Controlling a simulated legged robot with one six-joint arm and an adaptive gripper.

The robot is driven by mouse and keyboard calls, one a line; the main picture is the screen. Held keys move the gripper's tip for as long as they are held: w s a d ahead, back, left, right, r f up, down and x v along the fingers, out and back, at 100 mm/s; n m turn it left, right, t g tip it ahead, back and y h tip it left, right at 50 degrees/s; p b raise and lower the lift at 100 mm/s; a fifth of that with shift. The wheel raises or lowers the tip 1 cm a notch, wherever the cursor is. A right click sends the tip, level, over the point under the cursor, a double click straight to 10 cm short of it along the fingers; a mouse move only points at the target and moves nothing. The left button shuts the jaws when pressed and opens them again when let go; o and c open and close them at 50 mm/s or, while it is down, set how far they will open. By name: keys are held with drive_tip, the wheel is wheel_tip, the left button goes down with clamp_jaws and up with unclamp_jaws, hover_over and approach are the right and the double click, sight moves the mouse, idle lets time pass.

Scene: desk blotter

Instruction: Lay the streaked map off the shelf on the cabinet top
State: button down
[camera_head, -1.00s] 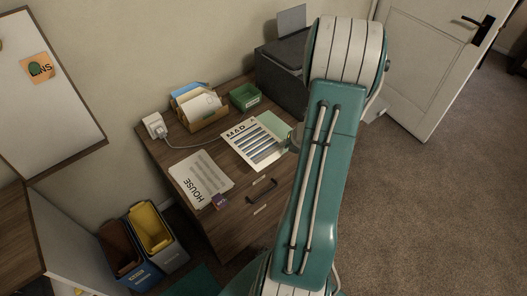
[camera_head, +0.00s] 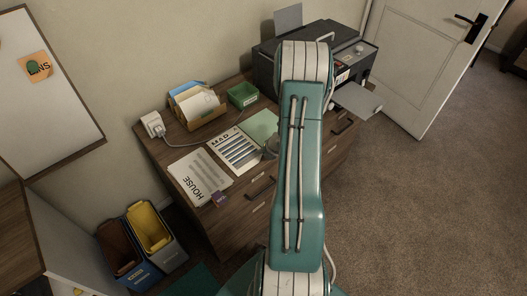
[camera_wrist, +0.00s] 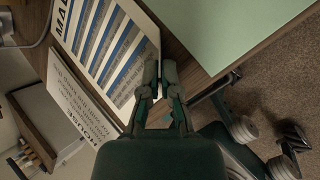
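The streaked map (camera_head: 236,150) is a pale sheet with blue and dark stripes and large lettering. It lies flat on or just over the cabinet top (camera_head: 155,147), between the HOUSE sheet and a green sheet. In the wrist view the map (camera_wrist: 105,45) fills the upper left, and its near edge runs in at my fingertips. My gripper (camera_wrist: 159,70) has its two fingers close together at that edge and looks shut on the map. In the head view my arm hides most of the gripper. I cannot tell whether the map's whole underside touches the wood.
The HOUSE sheet (camera_head: 198,178) lies left of the map, a green sheet (camera_head: 262,127) right of it. Behind are a paper holder (camera_head: 205,117), a green tray (camera_head: 242,96) and a charger (camera_head: 154,126) with a cord. A printer (camera_head: 345,55) stands at the right.

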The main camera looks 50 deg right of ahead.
drive_tip(key=shift+d, duration=0.1)
drive_tip(key=c, duration=0.8)
unclamp_jaws()
drive_tip(key=shift+d+f, duration=0.15)
drive_tip(key=shift+d, duration=0.15)
drive_tip(key=shift+a, duration=0.25)
drive_tip(key=v, duration=1.2)
drive_tip(key=w+a+r+n+y, duration=0.2)
drive_tip(key=w+a+r+n, duration=0.1)
drive_tip(key=a+r+n, duration=0.7)
drive_tip(key=w+a+r+n+y, duration=0.1)
drive_tip(key=w+a+r+n, duration=0.2)
drive_tip(key=a+r+n, duration=0.75)
drive_tip(key=s+a+r+n+h, duration=0.1)
drive_tip(key=s+a+n, duration=0.3)
drive_tip(key=n, duration=0.5)
drive_tip(key=s+a+r+n+g, duration=0.1)
drive_tip(key=s+a+r+n, duration=0.3)
drive_tip(key=n, duration=0.5)
drive_tip(key=s+a+r+n+h, duration=0.1)
drive_tip(key=s+a+r+n, duration=0.1)
drive_tip(key=s+a+n, duration=0.3)
drive_tip(key=s+n, duration=0.1)
drive_tip(key=n, duration=0.3)
drive_tip(key=shift+a+r+h, duration=0.2)
drive_tip(key=shift+a+h, duration=0.1)
